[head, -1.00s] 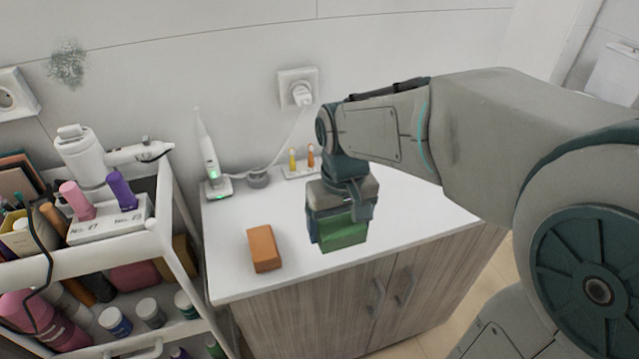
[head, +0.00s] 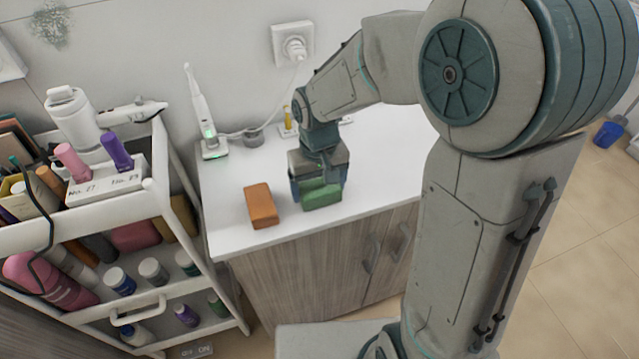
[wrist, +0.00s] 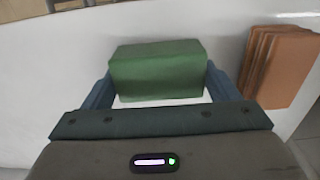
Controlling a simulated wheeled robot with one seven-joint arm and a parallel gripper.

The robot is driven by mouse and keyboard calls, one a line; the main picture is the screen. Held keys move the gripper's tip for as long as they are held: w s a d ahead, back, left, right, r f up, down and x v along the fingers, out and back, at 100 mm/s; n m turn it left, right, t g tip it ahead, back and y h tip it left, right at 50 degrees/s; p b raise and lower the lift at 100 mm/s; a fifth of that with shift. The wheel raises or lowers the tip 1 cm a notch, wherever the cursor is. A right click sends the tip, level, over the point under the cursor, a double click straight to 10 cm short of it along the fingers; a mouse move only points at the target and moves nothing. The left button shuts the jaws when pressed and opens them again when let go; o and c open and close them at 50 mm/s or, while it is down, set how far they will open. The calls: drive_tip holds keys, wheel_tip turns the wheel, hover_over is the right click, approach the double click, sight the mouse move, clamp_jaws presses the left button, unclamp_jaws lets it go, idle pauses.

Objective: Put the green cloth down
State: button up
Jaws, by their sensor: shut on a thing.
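The green cloth (head: 321,196) is a folded, box-shaped bundle. My gripper (head: 318,188) is shut on it, with one finger on each side. In the head view the cloth is low at the white cabinet top, close to the front edge, just right of an orange folded cloth (head: 261,206). I cannot tell for certain whether its underside touches the surface. In the wrist view the green cloth (wrist: 158,70) sits between the blue-grey fingers, and the orange cloth (wrist: 277,66) is to its right, apart from it.
The white cabinet top (head: 225,190) has free room left of the orange cloth. An electric toothbrush (head: 203,115) on its charger stands at the back left, with a yellow-topped item (head: 287,118) behind my gripper. A loaded white cart (head: 160,215) stands to the left.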

sight(319, 185)
drive_tip(key=o, duration=0.8)
wheel_tip(319, 185, up, 12)
drive_tip(key=s+d+m+t, duration=0.1)
drive_tip(key=s+d, duration=0.3)
drive_tip(key=s+d+f+m+t, duration=0.1)
drive_tip(key=s+d, duration=0.3)
drive_tip(key=s+d+f+m+t, duration=0.1)
drive_tip(key=s+d, duration=0.3)
drive_tip(key=shift+s, duration=0.1)
